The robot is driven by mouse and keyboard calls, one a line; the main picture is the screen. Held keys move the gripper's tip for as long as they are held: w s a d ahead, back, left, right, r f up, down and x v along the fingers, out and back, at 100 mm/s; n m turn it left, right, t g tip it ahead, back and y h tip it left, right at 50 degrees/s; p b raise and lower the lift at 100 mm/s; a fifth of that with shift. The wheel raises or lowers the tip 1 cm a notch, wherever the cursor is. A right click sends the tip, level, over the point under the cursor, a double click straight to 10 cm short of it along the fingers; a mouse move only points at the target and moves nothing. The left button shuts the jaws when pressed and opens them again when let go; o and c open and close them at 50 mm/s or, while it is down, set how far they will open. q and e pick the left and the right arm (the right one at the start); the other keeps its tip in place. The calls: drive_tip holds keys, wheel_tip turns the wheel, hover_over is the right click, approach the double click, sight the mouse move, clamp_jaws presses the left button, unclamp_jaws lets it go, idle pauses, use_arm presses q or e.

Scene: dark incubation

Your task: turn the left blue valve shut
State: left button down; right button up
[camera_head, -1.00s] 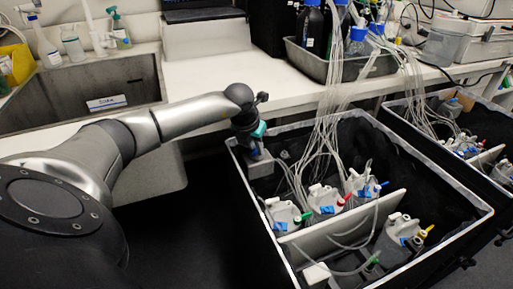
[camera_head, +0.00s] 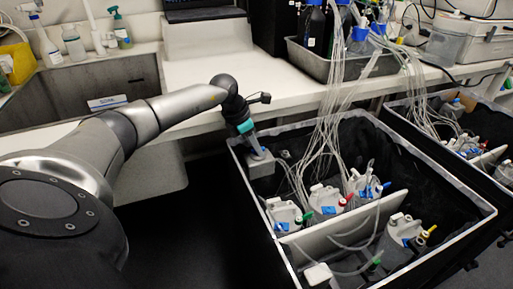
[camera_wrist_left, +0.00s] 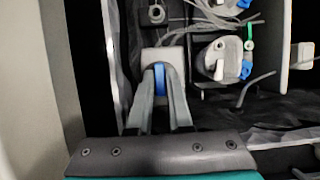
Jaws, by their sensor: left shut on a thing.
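The left blue valve handle (camera_wrist_left: 159,79) stands between the two fingers of my left gripper (camera_wrist_left: 160,76) in the left wrist view. The gripper is shut on it. The handle sits at a pale grey block (camera_wrist_left: 150,54). In the head view my left gripper (camera_head: 259,151) reaches down to the same block (camera_head: 261,167) at the left corner of the black-lined bin. The handle is mostly hidden there by the fingers. My right gripper is not in view.
The black-lined bin (camera_head: 440,257) holds several pale bottles with blue, red and green fittings, including one bottle (camera_head: 325,197), and a white divider (camera_head: 340,227). Clear tubes (camera_head: 325,110) rise to a metal tray (camera_head: 350,68). A sink (camera_head: 85,85) is at left.

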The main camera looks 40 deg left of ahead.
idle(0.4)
use_arm(q)
drive_tip(key=c, duration=0.8)
unclamp_jaws()
drive_tip(key=shift+r, duration=0.1)
drive_tip(key=shift+c, duration=0.2)
drive_tip(key=shift+a, duration=0.1)
